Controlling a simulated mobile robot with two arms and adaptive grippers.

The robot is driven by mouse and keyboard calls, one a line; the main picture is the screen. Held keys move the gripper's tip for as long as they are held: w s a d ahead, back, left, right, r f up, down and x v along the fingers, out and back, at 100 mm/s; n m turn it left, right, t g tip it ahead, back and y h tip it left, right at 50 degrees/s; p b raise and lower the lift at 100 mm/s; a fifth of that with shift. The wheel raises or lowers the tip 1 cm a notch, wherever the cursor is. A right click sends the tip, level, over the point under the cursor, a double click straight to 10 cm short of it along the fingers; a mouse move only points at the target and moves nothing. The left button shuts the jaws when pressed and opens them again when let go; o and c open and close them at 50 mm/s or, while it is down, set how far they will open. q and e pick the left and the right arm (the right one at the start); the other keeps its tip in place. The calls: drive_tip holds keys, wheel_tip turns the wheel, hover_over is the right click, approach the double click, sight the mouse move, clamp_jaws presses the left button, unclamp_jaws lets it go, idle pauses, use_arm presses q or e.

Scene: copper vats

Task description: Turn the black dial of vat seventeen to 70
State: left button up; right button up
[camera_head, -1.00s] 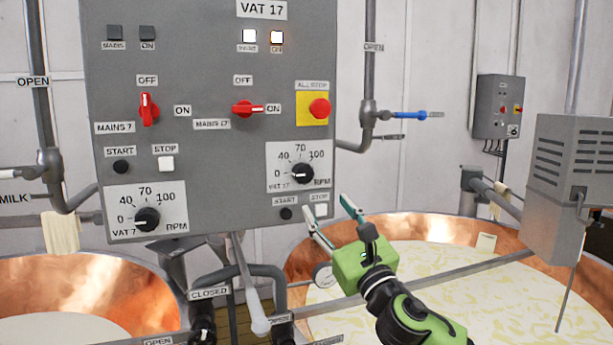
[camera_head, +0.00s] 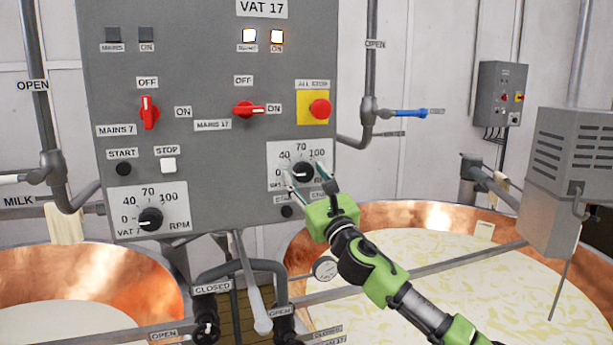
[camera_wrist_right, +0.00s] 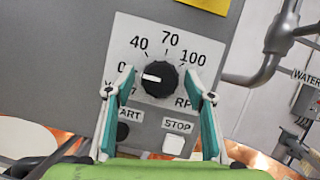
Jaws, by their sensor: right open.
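The black dial of vat seventeen (camera_head: 303,172) sits on a white scale plate on the right of the grey panel (camera_head: 215,90). In the right wrist view the dial (camera_wrist_right: 160,79) has its white pointer towards the left, near 0; the 70 mark is at the top. My right gripper (camera_head: 305,178) is open in front of the plate. In the right wrist view its fingertips (camera_wrist_right: 158,92) are on either side of the dial, apart from it. I cannot tell how far they are from the panel. My left gripper does not show.
Below the dial are a black start button (camera_wrist_right: 122,133) and a white stop button (camera_wrist_right: 173,144). The red all-stop button (camera_head: 320,109) is above the dial. A similar vat 7 dial (camera_head: 150,219) is at lower left. A pipe (camera_head: 368,60) with a blue-handled valve (camera_head: 405,114) runs right of the panel.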

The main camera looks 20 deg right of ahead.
drive_tip(key=c, duration=1.1)
